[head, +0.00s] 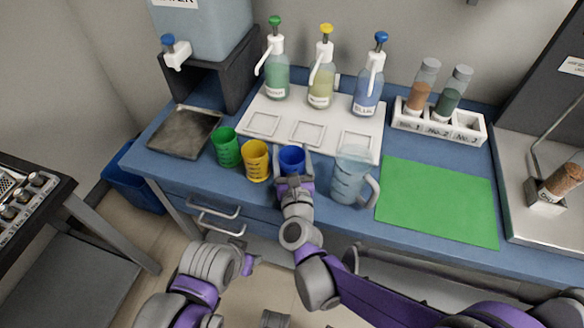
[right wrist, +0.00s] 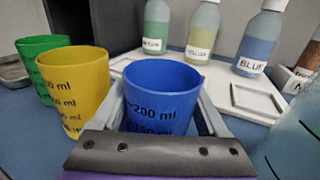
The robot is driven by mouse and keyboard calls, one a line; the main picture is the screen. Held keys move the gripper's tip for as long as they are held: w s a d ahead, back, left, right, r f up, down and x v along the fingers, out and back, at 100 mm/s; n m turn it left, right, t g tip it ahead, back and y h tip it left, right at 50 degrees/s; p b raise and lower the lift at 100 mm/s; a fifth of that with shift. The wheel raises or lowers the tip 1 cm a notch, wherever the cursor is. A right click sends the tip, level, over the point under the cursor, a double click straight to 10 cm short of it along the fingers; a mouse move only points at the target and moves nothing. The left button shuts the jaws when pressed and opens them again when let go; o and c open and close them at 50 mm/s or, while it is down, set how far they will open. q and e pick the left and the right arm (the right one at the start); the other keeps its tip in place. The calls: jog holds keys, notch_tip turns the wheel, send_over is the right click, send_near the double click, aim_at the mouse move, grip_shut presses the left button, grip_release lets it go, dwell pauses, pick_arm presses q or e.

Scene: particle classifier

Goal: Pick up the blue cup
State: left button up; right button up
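The blue cup (head: 292,158) stands on the blue table near its front edge. It also shows in the right wrist view (right wrist: 160,97), upright with volume marks. My right gripper (head: 293,165) reaches in from the front, with one finger on each side of the cup. In the right wrist view the fingers (right wrist: 163,118) flank the cup, and a narrow gap shows at its right side; the cup's base is hidden by the gripper body. My left gripper (head: 250,262) is low in front of the table, away from the cups; its fingers are not clear.
A yellow cup (head: 256,161) and a green cup (head: 226,147) stand just left of the blue cup. A clear jug (head: 348,178) stands close on the right. Behind is a white tray (head: 262,105) with pump bottles. A green mat (head: 437,200) lies at the right.

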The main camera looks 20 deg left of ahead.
jog(key=c, duration=0.9)
